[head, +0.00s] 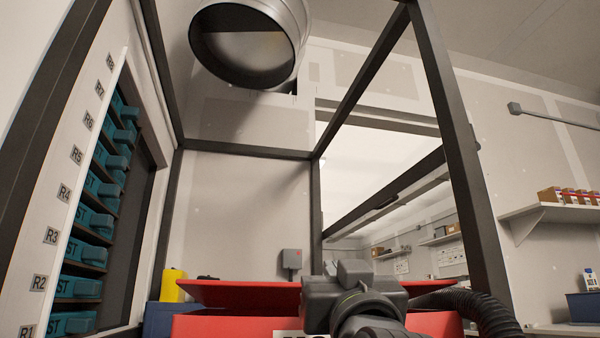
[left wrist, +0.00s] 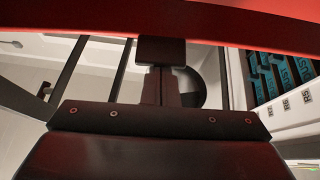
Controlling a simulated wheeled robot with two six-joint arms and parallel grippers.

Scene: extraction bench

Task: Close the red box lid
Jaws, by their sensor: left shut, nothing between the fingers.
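The red box (head: 225,326) is at the bottom of the head view, cut off by the lower edge, with part of a white label on its front. Its red lid (head: 240,294) shows as a wide, low panel behind and above the front wall, so it looks raised; its exact angle I cannot tell. My left gripper (head: 352,272) is in front of the lid's right half and hides part of it. In the left wrist view the left gripper (left wrist: 161,50) is shut and empty, its tips close to a red panel (left wrist: 240,22) across the top. Contact is unclear. My right gripper is not in view.
A rack with teal boxes (head: 88,255) stands at the left. A yellow container (head: 172,286) is behind the box's left side. A dark frame post (head: 462,170) rises at the right, with a black ribbed hose (head: 482,308) below. A round metal duct (head: 250,45) hangs overhead.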

